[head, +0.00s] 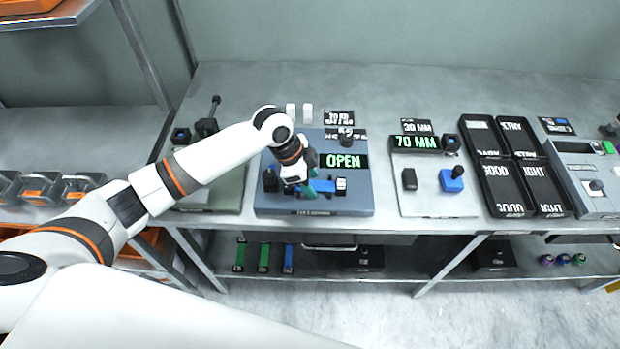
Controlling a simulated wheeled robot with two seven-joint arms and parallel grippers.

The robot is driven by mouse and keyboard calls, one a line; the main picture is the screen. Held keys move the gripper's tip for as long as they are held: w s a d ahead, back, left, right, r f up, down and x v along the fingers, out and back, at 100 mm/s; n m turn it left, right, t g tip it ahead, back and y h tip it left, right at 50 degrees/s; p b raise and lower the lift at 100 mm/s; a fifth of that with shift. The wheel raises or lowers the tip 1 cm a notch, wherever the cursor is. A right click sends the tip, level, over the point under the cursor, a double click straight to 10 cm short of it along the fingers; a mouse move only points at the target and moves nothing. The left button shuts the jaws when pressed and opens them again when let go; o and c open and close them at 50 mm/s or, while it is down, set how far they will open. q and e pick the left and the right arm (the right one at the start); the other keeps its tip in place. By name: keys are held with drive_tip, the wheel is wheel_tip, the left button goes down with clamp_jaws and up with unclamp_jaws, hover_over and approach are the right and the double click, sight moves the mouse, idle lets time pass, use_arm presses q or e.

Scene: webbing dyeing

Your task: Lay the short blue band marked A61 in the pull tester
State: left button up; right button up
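The pull tester appears to be the blue-grey plate (350,203) with a green display reading OPEN (343,161). Dark clamp blocks stand on it left (270,181) and right (341,186). My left gripper (309,187) is low over the plate between these blocks, pointing down. A short teal-blue strip (323,186) shows at its fingertips, beside the right block. I cannot read a mark on it, nor tell whether the fingers grip it, because the wrist covers much of the spot. My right gripper is not in view.
Right of the plate is a pale board (425,203) with a 70 MM display and a blue block (452,179). Black labelled trays (511,187) and a grey machine (590,205) follow. Green and blue bands (288,258) lie on the lower shelf. Two white cylinders stand behind the plate.

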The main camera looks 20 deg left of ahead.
use_arm(q)
drive_tip(key=b+v, duration=0.1)
drive_tip(key=v, duration=1.1)
